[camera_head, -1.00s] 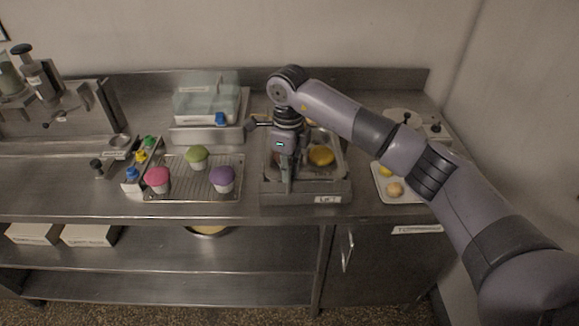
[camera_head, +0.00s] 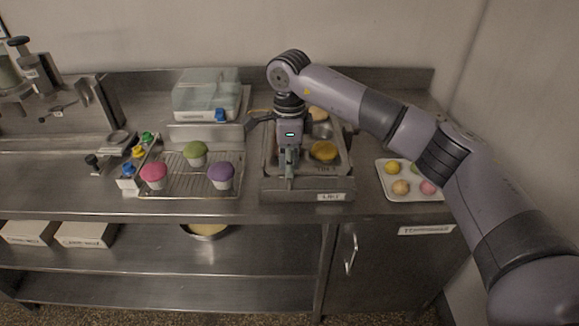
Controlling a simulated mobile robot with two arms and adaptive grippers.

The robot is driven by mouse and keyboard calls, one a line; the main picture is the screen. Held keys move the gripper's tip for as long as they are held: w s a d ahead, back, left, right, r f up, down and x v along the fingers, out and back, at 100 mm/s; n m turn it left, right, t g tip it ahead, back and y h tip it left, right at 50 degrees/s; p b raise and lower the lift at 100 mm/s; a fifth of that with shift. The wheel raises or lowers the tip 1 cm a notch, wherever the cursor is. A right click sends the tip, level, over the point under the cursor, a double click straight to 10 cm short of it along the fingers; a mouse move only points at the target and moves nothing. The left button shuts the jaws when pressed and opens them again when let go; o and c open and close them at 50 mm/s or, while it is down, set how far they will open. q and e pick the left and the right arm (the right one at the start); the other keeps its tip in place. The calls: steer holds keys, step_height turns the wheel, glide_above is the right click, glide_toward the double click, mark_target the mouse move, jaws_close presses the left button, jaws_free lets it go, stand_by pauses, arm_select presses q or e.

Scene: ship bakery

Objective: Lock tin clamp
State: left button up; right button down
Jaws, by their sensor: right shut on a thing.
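A metal tin (camera_head: 335,170) sits in a holder with a labelled front edge (camera_head: 331,197) at the middle right of the counter. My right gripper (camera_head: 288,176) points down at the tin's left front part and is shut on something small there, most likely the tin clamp. The gripper hides the clamp, so its position cannot be told. A dark bar (camera_head: 258,121) sticks out to the left behind the gripper. My left gripper is not in view.
A wire rack (camera_head: 170,189) with pink, green and purple cupcakes stands to the left. A clear-lidded box (camera_head: 206,97) is behind it. A white tray (camera_head: 412,170) with several small round items lies to the right, below my right arm.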

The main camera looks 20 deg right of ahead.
steer(key=shift+w+d+r, duration=0.3)
steer(key=shift+w+r, duration=0.15)
steer(key=c, duration=2)
jaws_free()
steer(key=shift+o, duration=1.2)
steer(key=shift+w+f, duration=0.2)
steer(key=shift+w, duration=0.05)
steer(key=o, duration=0.3)
steer(key=shift+f, duration=0.25)
steer(key=shift+s+a+r, duration=0.1)
step_height(320, 180, up, 12)
steer(key=shift+f, duration=0.1)
